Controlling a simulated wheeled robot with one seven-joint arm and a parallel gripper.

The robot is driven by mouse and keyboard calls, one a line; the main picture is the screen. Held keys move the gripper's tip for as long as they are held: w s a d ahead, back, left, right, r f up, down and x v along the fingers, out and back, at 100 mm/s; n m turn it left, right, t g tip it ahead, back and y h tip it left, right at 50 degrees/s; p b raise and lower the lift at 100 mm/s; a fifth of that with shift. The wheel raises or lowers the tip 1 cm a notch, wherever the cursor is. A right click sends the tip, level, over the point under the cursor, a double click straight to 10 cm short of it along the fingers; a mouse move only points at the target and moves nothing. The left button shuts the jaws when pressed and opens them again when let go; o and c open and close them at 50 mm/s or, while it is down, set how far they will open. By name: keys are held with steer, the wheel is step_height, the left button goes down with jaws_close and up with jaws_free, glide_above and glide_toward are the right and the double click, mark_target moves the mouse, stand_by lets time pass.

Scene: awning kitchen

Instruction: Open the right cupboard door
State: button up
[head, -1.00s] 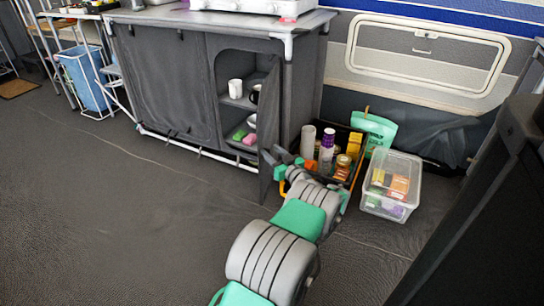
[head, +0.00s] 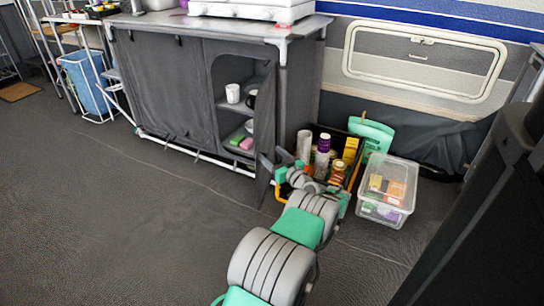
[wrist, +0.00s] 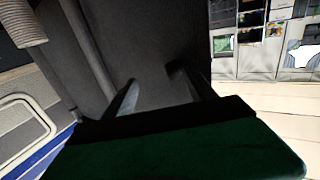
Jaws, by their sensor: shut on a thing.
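The right cupboard door (head: 265,130) is a dark grey panel. It stands swung out from the grey cupboard (head: 165,85), seen almost edge-on, and the opening behind it is uncovered. My gripper (head: 268,164) is at the door's outer edge, low down, and shut on it. In the wrist view the dark panel fills the middle, and my two fingers (wrist: 155,92) show against it. The exact contact is hard to see in the dark. Inside are a white mug (head: 233,93), a dark mug (head: 251,99) and green and pink items (head: 241,140) on shelves.
A crate of bottles and packets (head: 352,178) stands right of the door, close to my arm. A clear lidded box (head: 388,190) is farther right. A dark upright panel (head: 480,220) fills the right edge. The floor in front of the cupboard is clear.

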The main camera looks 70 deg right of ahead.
steer(key=shift+s+d+r, duration=0.15)
steer(key=shift+d+r, duration=0.25)
steer(key=p+v, duration=0.3)
steer(key=v, duration=0.5)
steer(key=shift+w+a+f, duration=0.25)
steer(key=shift+a+f, duration=0.05)
